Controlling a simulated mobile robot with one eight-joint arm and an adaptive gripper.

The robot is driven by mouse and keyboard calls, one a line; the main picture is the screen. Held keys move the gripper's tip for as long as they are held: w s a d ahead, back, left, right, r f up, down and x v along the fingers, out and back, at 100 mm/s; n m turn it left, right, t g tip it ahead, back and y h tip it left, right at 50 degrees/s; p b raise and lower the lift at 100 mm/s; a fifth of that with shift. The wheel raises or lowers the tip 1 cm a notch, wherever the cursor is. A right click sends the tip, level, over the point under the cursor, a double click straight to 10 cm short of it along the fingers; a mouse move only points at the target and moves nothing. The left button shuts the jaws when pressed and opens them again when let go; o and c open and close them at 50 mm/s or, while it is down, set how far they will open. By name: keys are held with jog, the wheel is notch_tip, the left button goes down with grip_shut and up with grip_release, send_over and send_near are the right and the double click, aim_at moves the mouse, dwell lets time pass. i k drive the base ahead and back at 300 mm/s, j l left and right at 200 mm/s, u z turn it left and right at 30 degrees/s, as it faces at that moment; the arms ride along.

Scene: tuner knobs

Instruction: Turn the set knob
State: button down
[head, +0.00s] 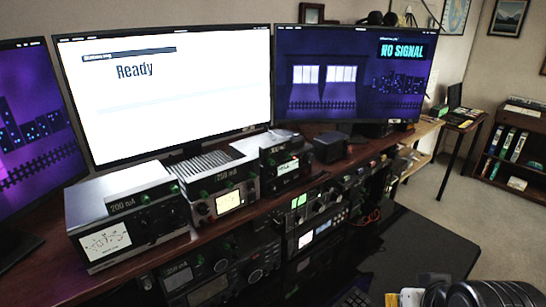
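No label reading "set" is legible, so I cannot tell which knob is the set knob. A grey meter box (118,197) marked "200 mA" stands on the desk at left, with dark controls on its front face. A smaller black box (287,158) with a lit dial is farther right. A dark shape with light pieces at the bottom right edge seems to be my gripper (405,298). It is cut off, apart from the boxes, and its opening is unclear.
A monitor (165,95) reading "Ready" and another (355,75) reading "NO SIGNAL" stand behind the boxes. More radio units with knobs (225,268) sit below the wooden desk (45,272). A black surface (420,245) is at right, with open floor and a bookcase (515,150) beyond.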

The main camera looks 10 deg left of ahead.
aim_at(149, 238)
jog(key=u, duration=1.7)
